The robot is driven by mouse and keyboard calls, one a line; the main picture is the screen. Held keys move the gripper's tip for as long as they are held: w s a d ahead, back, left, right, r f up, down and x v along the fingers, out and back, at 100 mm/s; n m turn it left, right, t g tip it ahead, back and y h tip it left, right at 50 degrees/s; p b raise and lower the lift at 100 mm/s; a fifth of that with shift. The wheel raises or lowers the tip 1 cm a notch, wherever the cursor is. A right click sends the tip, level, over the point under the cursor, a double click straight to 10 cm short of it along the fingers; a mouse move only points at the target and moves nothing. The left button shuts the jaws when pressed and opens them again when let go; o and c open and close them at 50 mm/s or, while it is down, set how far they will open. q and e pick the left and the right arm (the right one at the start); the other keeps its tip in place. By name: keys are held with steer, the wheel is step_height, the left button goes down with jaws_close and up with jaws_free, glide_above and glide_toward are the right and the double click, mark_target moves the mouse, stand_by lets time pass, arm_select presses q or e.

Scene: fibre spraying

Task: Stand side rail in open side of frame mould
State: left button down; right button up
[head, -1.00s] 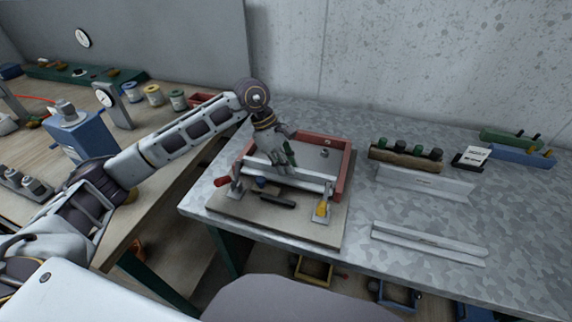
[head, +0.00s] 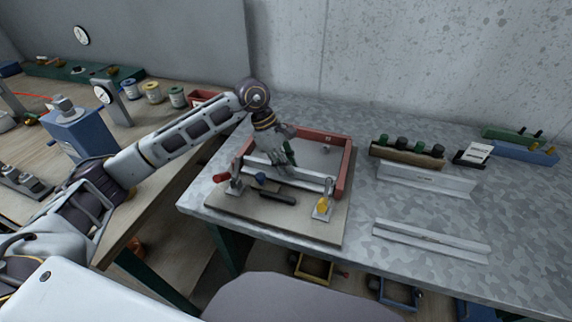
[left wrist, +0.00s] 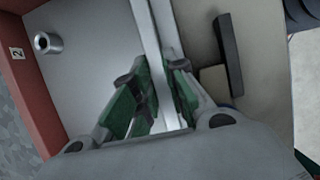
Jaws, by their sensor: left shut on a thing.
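The frame mould (head: 343,172) is a red-walled frame on a board on the metal-topped table. Its near side is where the side rail (head: 300,177) stands, a light grey metal strip. My left gripper (head: 284,160) comes down from above and is shut on this rail. In the left wrist view the green finger pads (left wrist: 158,95) lie either side of the rail (left wrist: 160,50). Whether the rail touches the mould floor is hard to tell. My right gripper does not show.
A red-handled clamp (head: 228,180) and a yellow-tipped clamp (head: 322,205) stand on the board, with a dark bar (head: 277,197) between them. Other metal rails (head: 430,243) lie to the right. A rack with dark green knobs (head: 407,150) stands behind them.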

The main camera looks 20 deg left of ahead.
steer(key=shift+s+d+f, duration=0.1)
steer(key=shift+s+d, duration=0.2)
arm_select(q)
steer(key=shift+f, duration=0.15)
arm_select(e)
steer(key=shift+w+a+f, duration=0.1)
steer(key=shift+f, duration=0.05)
arm_select(q)
steer(key=c, duration=1.4)
jaws_free()
steer(key=shift+o, duration=0.2)
steer(key=v, duration=1.2)
steer(key=v, duration=1.2)
